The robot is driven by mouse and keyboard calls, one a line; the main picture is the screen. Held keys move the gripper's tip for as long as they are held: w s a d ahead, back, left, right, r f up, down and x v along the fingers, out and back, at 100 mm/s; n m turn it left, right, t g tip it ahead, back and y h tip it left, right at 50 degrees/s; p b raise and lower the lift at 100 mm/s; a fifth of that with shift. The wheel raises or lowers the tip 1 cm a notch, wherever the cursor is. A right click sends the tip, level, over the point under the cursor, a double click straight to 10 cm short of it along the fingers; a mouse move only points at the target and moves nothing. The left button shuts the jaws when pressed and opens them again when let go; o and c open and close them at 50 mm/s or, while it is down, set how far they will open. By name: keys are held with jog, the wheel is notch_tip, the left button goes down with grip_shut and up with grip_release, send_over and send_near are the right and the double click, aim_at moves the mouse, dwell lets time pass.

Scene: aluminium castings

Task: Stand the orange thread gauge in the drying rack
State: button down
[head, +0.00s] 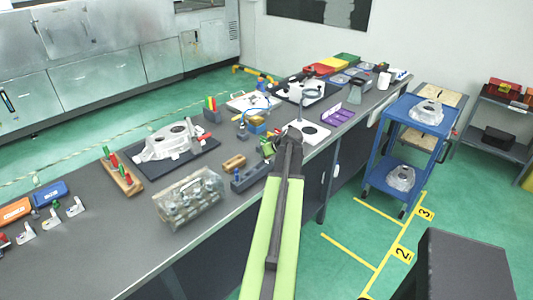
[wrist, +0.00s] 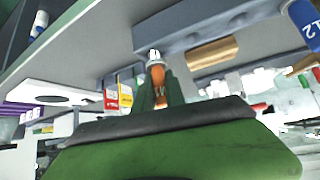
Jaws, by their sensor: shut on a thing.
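My gripper (wrist: 158,92) is shut on the orange thread gauge (wrist: 157,76), which has a pale metal tip. In the head view my gripper (head: 268,147) is at the bench, just beyond a long grey block with round holes (head: 252,178), which looks like the drying rack. The gauge cannot be made out there. The wrist view looks upside down. In it the grey block (wrist: 185,40) is close to the gauge's tip, and I cannot tell whether they touch. A blue gauge (wrist: 303,22), marked 12, stands at one end of the block; it also shows in the head view (head: 237,173).
A small wooden block (head: 233,162) lies beside the grey block. A clear case (head: 190,198) stands left of it. A wooden stand with red and green handles (head: 122,175) and a casting on a dark mat (head: 168,143) are farther left.

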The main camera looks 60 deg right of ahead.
jog(key=shift+f+b, duration=0.75)
jog(key=shift+f, duration=0.1)
jog(key=c, duration=1.3)
grip_release()
jog(key=shift+r, duration=0.1)
jog(key=p+v, duration=1.2)
jog(key=v, duration=0.5)
jog(key=shift+s, duration=0.2)
jog(key=shift+r, duration=0.1)
